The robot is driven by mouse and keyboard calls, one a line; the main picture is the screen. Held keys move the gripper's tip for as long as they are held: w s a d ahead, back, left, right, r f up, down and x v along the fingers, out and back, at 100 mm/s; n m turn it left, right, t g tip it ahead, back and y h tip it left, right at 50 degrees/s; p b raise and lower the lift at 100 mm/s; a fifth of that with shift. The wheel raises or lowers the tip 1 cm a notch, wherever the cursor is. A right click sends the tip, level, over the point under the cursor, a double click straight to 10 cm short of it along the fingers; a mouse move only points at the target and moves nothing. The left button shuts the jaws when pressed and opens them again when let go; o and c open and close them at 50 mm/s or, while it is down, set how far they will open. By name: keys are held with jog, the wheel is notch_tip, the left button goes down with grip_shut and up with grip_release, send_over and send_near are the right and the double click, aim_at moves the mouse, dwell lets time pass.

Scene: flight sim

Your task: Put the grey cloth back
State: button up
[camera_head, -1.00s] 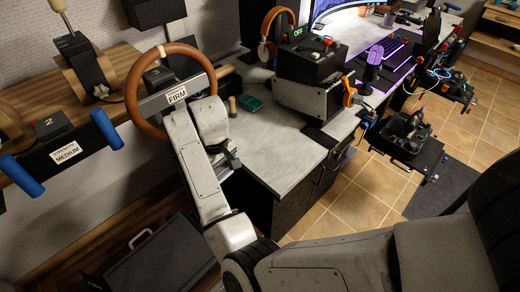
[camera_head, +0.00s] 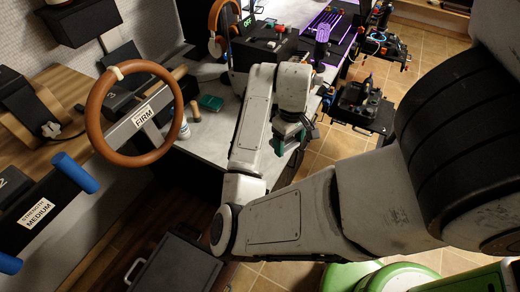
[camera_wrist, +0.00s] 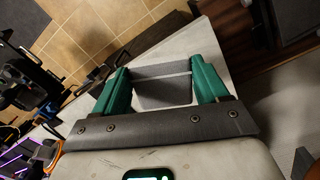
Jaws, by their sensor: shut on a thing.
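My gripper (camera_wrist: 163,88) shows in the wrist view with its two green fingers on either side of a flat grey piece, which looks like the folded grey cloth (camera_wrist: 163,92). The fingers are shut on it. In the head view my gripper (camera_head: 288,142) hangs over the right front edge of the pale worktop (camera_head: 207,138). The cloth cannot be made out clearly there, as my arm and fingers cover it.
A brown steering wheel (camera_head: 97,120) stands left of my arm. A small green box (camera_head: 211,102) and a white container (camera_head: 183,130) are on the worktop. A black box with controls (camera_head: 262,50) stands behind my arm. A control stand (camera_head: 361,104) is right, over tiled floor.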

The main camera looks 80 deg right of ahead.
jog(key=w+d+f+b, duration=0.1)
jog(key=w+f, duration=0.1)
jog(key=w+d+f+b, duration=0.1)
jog(key=w+f+b, duration=0.1)
jog(key=w, duration=0.1)
jog(key=w+d+f+b, duration=0.1)
jog(key=w+f, duration=0.1)
jog(key=w, duration=0.1)
jog(key=shift+d+f, duration=0.35)
jog(key=shift+f, duration=0.05)
jog(key=shift+w+d+f, duration=0.15)
jog(key=shift+w+f, duration=0.1)
jog(key=shift+f, duration=0.15)
jog(key=shift+w+d+f, duration=0.1)
jog(key=shift+w+f, duration=0.1)
jog(key=shift+f, duration=1.6)
jog(key=shift+f, duration=0.1)
jog(key=o, duration=1)
